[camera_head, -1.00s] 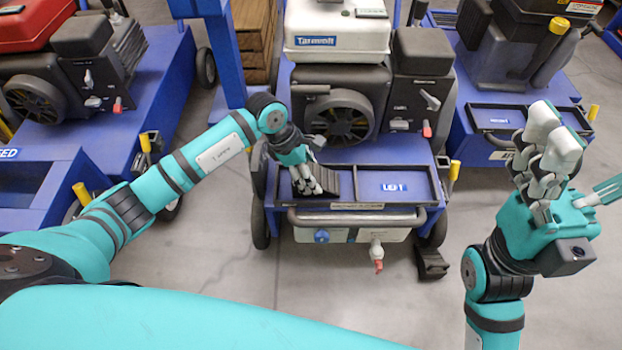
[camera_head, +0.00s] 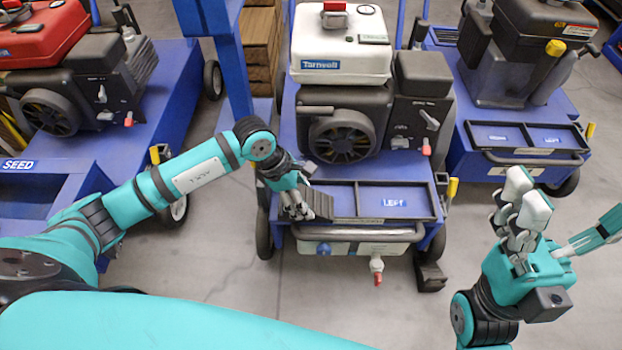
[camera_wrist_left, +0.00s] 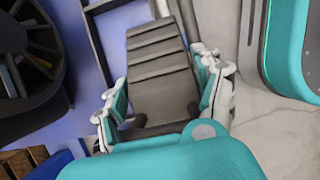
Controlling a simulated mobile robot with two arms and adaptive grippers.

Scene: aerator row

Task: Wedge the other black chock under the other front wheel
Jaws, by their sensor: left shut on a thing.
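My left gripper (camera_head: 298,208) is shut on a ribbed black chock (camera_head: 319,204), at the left end of the cart's front tray (camera_head: 437,205). In the left wrist view the stepped chock (camera_wrist_left: 158,70) lies between the fingers (camera_wrist_left: 165,100). The left front wheel (camera_head: 264,236) is below and left of this gripper, partly hidden. The other black chock (camera_head: 430,276) is on the floor at the right front wheel (camera_head: 437,243); I cannot tell whether they touch. My right gripper (camera_head: 545,225) is open and empty, at the right.
The middle cart carries an engine (camera_head: 342,138) with a white tank; a grey bar handle (camera_head: 350,234) and a red-tipped tap (camera_head: 377,270) are at its front. Blue carts stand on both sides. The floor (camera_head: 225,260) left of the middle cart is clear.

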